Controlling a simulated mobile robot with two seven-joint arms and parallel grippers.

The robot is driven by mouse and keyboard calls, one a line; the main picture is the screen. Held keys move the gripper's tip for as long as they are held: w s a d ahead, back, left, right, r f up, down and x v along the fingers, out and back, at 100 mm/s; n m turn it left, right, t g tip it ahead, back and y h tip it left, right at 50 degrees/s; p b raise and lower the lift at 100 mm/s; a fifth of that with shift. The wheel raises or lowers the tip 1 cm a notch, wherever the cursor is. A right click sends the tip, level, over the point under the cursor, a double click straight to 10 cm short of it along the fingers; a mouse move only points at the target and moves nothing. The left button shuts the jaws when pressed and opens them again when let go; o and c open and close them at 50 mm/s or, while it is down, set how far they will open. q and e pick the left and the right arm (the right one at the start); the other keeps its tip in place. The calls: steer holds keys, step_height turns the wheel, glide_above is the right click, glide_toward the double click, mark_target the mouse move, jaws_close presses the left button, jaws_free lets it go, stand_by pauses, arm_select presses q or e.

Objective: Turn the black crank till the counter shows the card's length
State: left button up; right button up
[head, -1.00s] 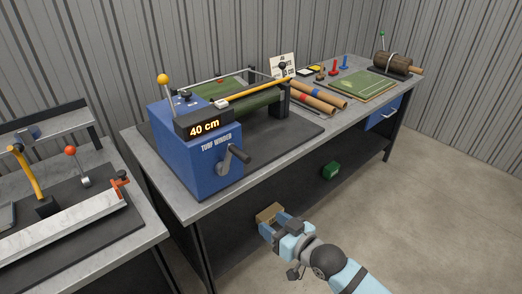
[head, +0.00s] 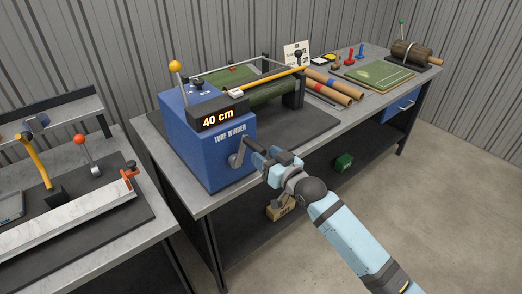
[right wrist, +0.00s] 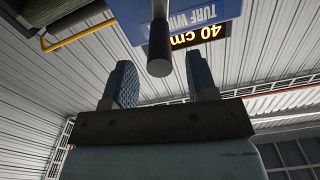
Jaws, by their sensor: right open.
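The blue turf winder (head: 205,150) stands on the bench, and its counter (head: 219,117) reads 40 cm. The black crank (head: 237,156) is on its front face, its handle sticking out toward my right gripper (head: 265,158). In the right wrist view the black handle (right wrist: 159,48) points at my right gripper (right wrist: 160,85), between the lines of the two open fingers and a little beyond or level with their tips. Contact cannot be told. The card (head: 294,54) stands behind the winder; its writing is partly covered and too small to read. My left gripper is not in view.
A yellow-knobbed lever (head: 177,75) rises from the winder. Brown rolls (head: 328,91) and a green mat (head: 380,76) lie further along the bench. A second bench (head: 80,225) with a red-knobbed lever is at the left. The floor at the right is clear.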

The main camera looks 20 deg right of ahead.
steer(key=shift+x, duration=1.3)
jaws_close()
steer(key=shift+d, duration=0.15)
